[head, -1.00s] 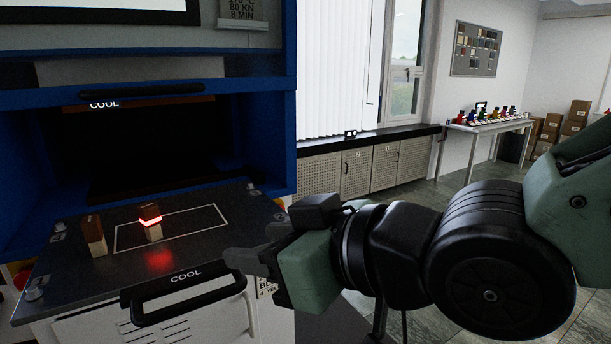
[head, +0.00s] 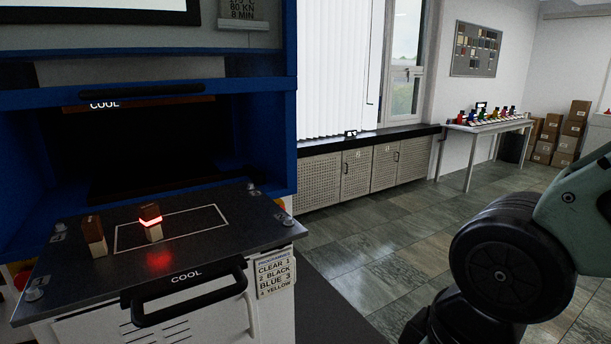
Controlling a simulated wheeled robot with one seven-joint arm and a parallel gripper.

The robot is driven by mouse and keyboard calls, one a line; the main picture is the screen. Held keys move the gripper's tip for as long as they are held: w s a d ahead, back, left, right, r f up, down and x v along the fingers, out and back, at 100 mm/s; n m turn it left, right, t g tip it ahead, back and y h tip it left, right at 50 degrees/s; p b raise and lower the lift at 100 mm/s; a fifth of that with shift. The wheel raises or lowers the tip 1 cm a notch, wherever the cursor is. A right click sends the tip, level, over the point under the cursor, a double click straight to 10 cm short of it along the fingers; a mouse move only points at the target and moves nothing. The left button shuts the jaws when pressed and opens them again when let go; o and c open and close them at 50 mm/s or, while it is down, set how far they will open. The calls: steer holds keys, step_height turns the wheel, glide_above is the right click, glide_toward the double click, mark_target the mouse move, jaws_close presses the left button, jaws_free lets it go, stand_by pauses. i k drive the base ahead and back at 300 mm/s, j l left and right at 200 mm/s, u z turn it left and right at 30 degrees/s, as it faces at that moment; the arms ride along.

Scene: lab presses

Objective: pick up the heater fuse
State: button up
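I cannot make out anything that is clearly the heater fuse. Two small blocks with brown tops and pale lower parts stand on the dark press plate (head: 88,262). The left block (head: 95,237) is plain. The right block (head: 151,223) has a glowing red band and stands inside a white outlined rectangle. Several small coloured items (head: 489,116) stand on a far white table, too small to tell apart. My gripper is out of view; only part of my arm shows at the lower right.
The blue press (head: 291,130) stands at left, with a black handle (head: 187,296) marked COOL at its front. A programme label (head: 275,272) hangs on its front corner. Low cabinets (head: 355,172) line the wall. Cardboard boxes (head: 567,135) stand far right. Open tiled floor (head: 395,225) lies between.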

mark_target(92, 227)
steer(key=u, duration=1.4)
steer(key=i+j+z, duration=0.15)
steer(key=j, duration=0.3)
steer(key=i+j+z, duration=0.1)
steer(key=i+j, duration=0.15)
steer(key=j, duration=0.2)
steer(key=i+j+z, duration=0.15)
steer(key=j, duration=0.3)
steer(key=i+j+z, duration=0.1)
steer(key=j, duration=0.4)
steer(key=i+j+z, duration=0.15)
steer(key=j, duration=0.35)
steer(key=i+j+z, duration=0.1)
steer(key=j, duration=0.4)
steer(key=i+j+z, duration=0.1)
steer(key=i+j, duration=0.15)
steer(key=i, duration=0.4)
steer(key=k+j, duration=0.15)
steer(key=k, duration=0.15)
